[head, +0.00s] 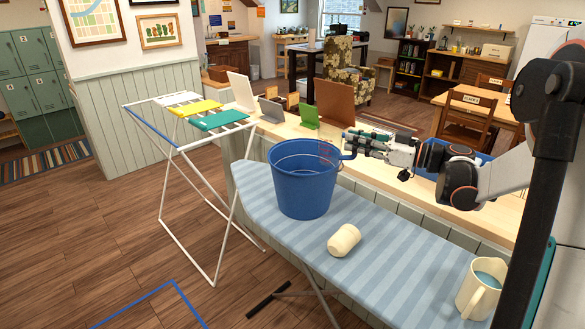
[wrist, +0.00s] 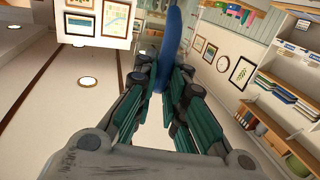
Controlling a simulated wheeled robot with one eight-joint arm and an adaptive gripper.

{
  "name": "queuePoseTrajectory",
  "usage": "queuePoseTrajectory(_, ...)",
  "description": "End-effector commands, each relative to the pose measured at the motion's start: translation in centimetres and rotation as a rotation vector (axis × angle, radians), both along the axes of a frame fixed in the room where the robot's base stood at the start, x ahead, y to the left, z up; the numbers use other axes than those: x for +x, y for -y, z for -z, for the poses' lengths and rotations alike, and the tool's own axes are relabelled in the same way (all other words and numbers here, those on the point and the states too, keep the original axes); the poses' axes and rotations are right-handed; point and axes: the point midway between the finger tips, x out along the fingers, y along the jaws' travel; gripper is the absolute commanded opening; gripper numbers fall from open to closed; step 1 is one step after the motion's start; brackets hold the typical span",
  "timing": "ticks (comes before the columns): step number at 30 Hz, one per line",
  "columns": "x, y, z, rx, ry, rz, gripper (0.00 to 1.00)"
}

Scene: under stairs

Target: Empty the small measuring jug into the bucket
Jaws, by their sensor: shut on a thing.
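The blue bucket (head: 303,197) stands upright on the striped ironing board. A small clear measuring jug (head: 328,153) with faint red marks and a blue handle is at the bucket's right rim, partly in front of or over its opening. Its clear wall is hard to make out, and I cannot tell its tilt or whether it holds anything. My gripper (head: 354,146) is right of the bucket, shut on the jug's blue handle. In the wrist view a blue piece, the handle (wrist: 173,45), shows between my fingers (wrist: 168,82). The inside of the bucket is mostly hidden.
On the ironing board (head: 400,262), a cream cup (head: 343,240) lies on its side and a cream jug (head: 479,288) with blue liquid stands at the right. Behind is a wooden ledge with boards standing on it. A drying rack (head: 190,150) stands at left.

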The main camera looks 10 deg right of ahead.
Motion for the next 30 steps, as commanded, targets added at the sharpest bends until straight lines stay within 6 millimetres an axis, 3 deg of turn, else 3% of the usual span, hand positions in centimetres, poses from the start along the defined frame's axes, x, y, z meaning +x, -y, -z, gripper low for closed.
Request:
queuePoseTrajectory(15, 0.0, -0.1, -4.3, -0.002, -0.002, -0.001, 0.00)
queuePoseTrajectory(30, 0.0, -0.1, -4.2, -0.003, -0.003, -0.001, 0.00)
